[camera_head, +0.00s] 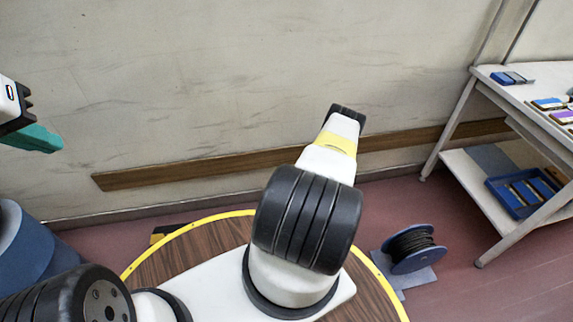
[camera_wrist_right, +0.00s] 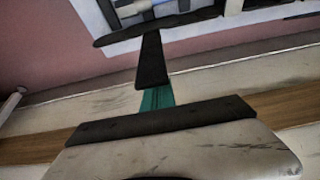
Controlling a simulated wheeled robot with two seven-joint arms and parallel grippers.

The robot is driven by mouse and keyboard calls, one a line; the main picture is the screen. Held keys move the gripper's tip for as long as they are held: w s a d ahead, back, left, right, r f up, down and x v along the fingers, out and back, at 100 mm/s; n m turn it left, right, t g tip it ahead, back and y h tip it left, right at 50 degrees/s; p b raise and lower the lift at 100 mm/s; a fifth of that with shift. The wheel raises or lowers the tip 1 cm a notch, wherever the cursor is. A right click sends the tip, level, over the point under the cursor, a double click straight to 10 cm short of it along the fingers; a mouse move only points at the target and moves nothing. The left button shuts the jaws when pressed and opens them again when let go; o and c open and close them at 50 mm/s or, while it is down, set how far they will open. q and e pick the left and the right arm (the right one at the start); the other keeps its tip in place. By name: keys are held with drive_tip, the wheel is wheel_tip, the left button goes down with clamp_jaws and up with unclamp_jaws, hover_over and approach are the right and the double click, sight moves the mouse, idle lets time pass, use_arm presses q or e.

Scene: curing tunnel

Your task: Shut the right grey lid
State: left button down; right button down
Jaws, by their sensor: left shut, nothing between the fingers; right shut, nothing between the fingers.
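I cannot make out a grey lid in either view. My left gripper (camera_head: 36,138), with teal fingers, is at the left edge in the head view, shut and empty in front of the bare wall. My right gripper (camera_wrist_right: 155,75) shows in the right wrist view as a teal and black finger pair, shut with nothing held. In the head view, my right arm reaches up the middle and its fingers are hidden.
A white table (camera_head: 525,95) with small coloured items stands at the right, with a blue tray (camera_head: 525,192) on its lower shelf. A cable spool (camera_head: 408,248) lies on the floor. A brown rail (camera_head: 220,165) runs along the wall. Some red floor at the lower right is clear.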

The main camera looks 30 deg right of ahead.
drive_tip(key=shift+s+a+f+t+h, duration=0.15)
drive_tip(key=shift+s+a+f+t, duration=0.45)
drive_tip(key=shift+s+f, duration=1.15)
drive_tip(key=shift+s+a+f+t+h, duration=0.2)
drive_tip(key=shift+s+a+f, duration=0.7)
drive_tip(key=shift+s, duration=1.7)
drive_tip(key=shift+s+a+f+t+h, duration=0.1)
drive_tip(key=shift+s+a+f+t, duration=0.45)
drive_tip(key=shift+s+f, duration=1.25)
drive_tip(key=shift+s+r, duration=0.2)
drive_tip(key=shift+s, duration=0.35)
drive_tip(key=shift+w, duration=0.25)
